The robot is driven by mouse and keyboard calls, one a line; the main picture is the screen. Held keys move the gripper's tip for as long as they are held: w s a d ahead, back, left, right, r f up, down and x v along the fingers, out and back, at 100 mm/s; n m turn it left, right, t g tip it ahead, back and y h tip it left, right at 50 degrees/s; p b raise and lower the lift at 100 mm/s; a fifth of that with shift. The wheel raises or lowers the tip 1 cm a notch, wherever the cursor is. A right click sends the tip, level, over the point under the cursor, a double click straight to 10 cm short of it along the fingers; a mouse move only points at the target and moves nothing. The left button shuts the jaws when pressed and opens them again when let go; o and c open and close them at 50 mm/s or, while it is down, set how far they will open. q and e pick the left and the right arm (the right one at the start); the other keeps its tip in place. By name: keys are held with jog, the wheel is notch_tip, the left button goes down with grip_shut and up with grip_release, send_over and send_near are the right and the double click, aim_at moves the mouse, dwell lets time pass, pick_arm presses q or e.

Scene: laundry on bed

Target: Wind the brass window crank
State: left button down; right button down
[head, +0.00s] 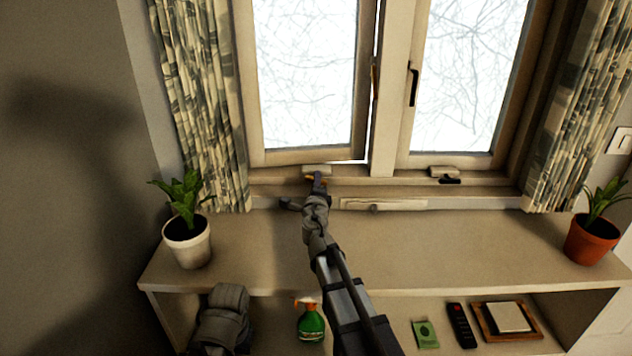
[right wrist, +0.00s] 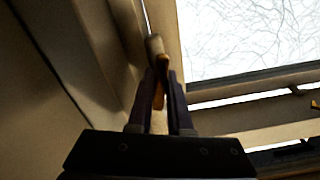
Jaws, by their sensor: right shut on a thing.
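The brass crank (head: 310,179) is a small yellow-brown handle below the left window sash (head: 305,155), at its pale housing (head: 317,168). My right gripper (head: 319,181) reaches up to it from below and covers most of it. In the right wrist view, the crank (right wrist: 161,66) stands between the two dark fingers of my right gripper (right wrist: 162,88), which are shut on it. The left sash is slightly ajar, with a narrow bright gap along its right and lower edges. My left gripper is not seen.
A second housing (head: 444,172) with a dark handle sits below the right sash. A white-potted plant (head: 188,247) and a terracotta-potted plant (head: 588,240) stand at the shelf (head: 440,240) ends. A spray bottle (head: 311,324) and a remote (head: 461,326) are below. The shelf's middle is clear apart from my arm.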

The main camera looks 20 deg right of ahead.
jog(key=shift+n, duration=0.5)
dwell(0.3)
jog(key=c, duration=0.8)
grip_release()
jog(key=shift+c, duration=0.2)
jog(key=v, duration=0.8)
jog(key=shift+w, duration=0.1)
